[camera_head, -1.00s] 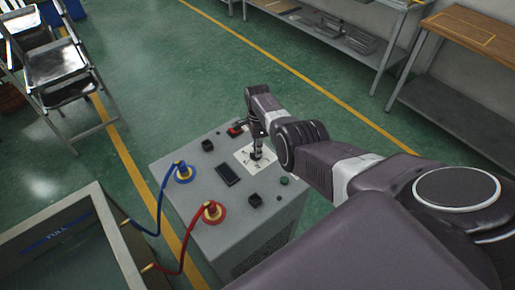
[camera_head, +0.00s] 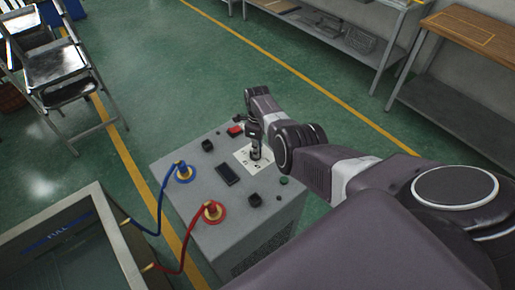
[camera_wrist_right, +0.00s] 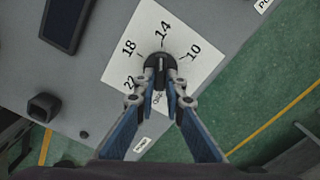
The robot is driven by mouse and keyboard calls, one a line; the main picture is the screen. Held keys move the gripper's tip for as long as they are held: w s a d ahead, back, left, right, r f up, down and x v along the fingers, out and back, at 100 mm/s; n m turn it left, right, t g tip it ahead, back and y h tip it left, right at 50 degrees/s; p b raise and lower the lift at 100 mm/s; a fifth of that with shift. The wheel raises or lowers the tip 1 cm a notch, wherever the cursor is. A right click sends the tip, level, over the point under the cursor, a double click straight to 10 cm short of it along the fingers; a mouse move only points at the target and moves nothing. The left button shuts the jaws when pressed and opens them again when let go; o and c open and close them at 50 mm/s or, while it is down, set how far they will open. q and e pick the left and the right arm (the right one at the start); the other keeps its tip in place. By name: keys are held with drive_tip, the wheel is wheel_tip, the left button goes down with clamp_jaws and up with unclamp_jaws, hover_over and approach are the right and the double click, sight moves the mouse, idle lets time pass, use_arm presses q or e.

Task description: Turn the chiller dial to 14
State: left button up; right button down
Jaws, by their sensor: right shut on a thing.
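The chiller (camera_head: 212,232) is a grey box in the head view. Its dial is a dark round knob (camera_wrist_right: 160,63) on a white scale plate (camera_wrist_right: 205,68) marked 22, 18, 14 and 10 in the wrist view. A pale line on the knob points up the picture, roughly at the 14. My right gripper (camera_wrist_right: 163,80) is shut on the knob from above, with a fingertip on each side. My left gripper is not in view.
The chiller top also carries a display (camera_head: 228,174), a red switch (camera_head: 235,131), and blue (camera_head: 184,173) and red (camera_head: 212,212) hose fittings. Their hoses run to a tank (camera_head: 115,240) at lower left. A chair (camera_head: 60,75) and shelves stand farther off, with open floor between.

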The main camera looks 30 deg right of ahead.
drive_tip(key=shift+w, duration=0.1)
idle(0.3)
drive_tip(key=c, duration=2)
unclamp_jaws()
wheel_tip(320, 180, up, 12)
drive_tip(key=shift+r, duration=0.1)
